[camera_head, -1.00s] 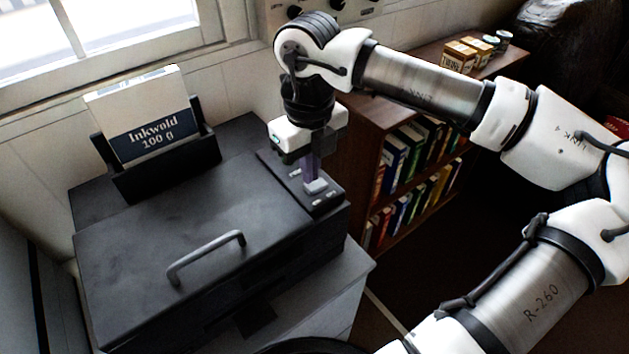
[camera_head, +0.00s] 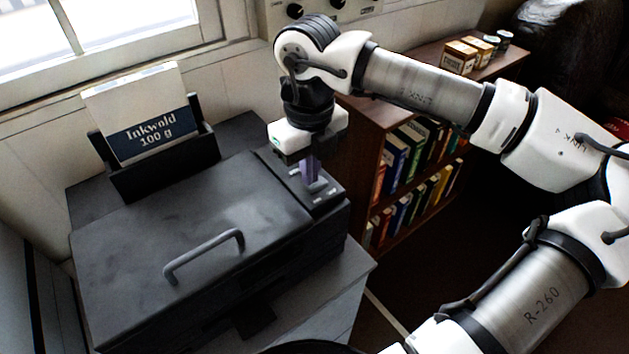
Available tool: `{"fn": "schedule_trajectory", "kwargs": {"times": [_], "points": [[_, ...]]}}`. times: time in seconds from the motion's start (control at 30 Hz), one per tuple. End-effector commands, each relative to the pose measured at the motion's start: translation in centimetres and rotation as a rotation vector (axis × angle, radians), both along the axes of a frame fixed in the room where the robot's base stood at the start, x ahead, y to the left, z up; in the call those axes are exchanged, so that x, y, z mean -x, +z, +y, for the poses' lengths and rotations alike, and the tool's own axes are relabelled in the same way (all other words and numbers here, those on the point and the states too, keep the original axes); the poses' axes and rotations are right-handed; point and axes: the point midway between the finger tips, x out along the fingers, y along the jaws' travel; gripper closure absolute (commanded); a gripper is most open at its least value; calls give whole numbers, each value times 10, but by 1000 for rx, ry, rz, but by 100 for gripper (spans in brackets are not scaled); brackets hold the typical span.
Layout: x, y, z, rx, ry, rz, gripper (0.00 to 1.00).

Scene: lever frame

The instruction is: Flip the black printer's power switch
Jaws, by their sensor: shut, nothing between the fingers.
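The black printer (camera_head: 150,250) stands on a grey cabinet, with a curved grey handle (camera_head: 205,254) on its lid. Its control panel (camera_head: 325,200) is on the right end of the top and carries small light-coloured parts. A light rocker-like switch (camera_head: 318,186) shows at the fingertips. My gripper (camera_head: 310,178) points straight down over the panel with its purple-grey fingers shut and empty. The fingertips are at the switch and partly cover it. I cannot tell whether they touch it or which way it is tilted.
A paper pack marked Inkwold (camera_head: 145,115) stands in the printer's rear tray. A wooden bookshelf (camera_head: 400,112) with books stands to the right, with small boxes (camera_head: 460,57) on top. A wall panel with knobs (camera_head: 335,8) is behind my wrist.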

Motion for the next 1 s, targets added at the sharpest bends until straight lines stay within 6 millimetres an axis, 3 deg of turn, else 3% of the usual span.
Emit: {"fn": "schedule_trajectory", "kwargs": {"times": [0.67,1.0], "points": [[0,-11,0,0,0,0,100],[0,4,0,1,-1,-1,100]]}}
